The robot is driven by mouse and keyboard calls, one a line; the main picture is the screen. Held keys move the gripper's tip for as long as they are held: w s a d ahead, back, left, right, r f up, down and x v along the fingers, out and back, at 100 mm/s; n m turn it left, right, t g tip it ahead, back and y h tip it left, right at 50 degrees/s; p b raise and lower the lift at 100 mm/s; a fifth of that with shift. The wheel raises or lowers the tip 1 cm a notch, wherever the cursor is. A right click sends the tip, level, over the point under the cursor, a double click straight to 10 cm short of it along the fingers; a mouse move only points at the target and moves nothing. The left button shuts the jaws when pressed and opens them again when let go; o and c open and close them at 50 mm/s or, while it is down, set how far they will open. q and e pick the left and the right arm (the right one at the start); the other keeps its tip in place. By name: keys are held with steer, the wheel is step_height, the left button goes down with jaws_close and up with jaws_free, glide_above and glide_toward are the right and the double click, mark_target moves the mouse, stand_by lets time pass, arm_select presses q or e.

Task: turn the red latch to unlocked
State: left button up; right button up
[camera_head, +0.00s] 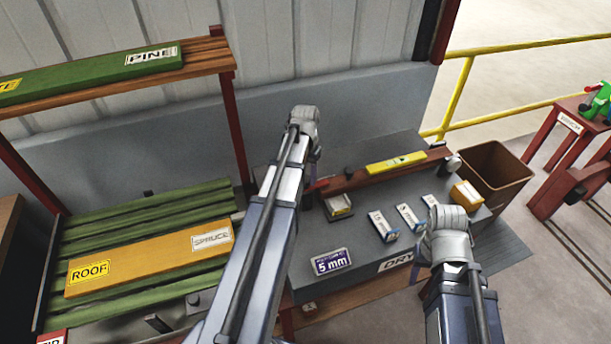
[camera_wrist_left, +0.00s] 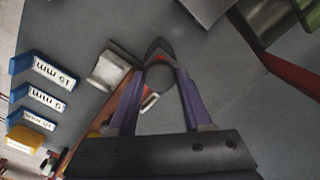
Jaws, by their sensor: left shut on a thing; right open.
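A small red piece (camera_head: 318,184), probably the red latch, shows beside my left wrist at the left end of the dark bench, mostly hidden by my arm. Which way the latch is turned cannot be told. My right gripper (camera_head: 425,266) is low at the front right of the bench, mostly hidden by its wrist; it is open and apart from the latch.
A brown beam with a yellow level (camera_head: 396,163) lies along the bench back. Small labelled boxes (camera_head: 383,226), a yellow box (camera_head: 466,194) and a purple-and-white 5 mm sign (camera_head: 331,262) stand on the bench. A brown bin (camera_head: 496,170) is right; a rack with an orange board (camera_head: 150,262) is left.

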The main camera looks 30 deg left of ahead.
arm_select(q)
jaws_close()
stand_by(0.6)
steer(key=shift+m, duration=0.4)
steer(key=m, duration=0.3)
steer(key=shift+m, duration=0.4)
steer(key=m, duration=0.9)
steer(key=shift+m, duration=2.2)
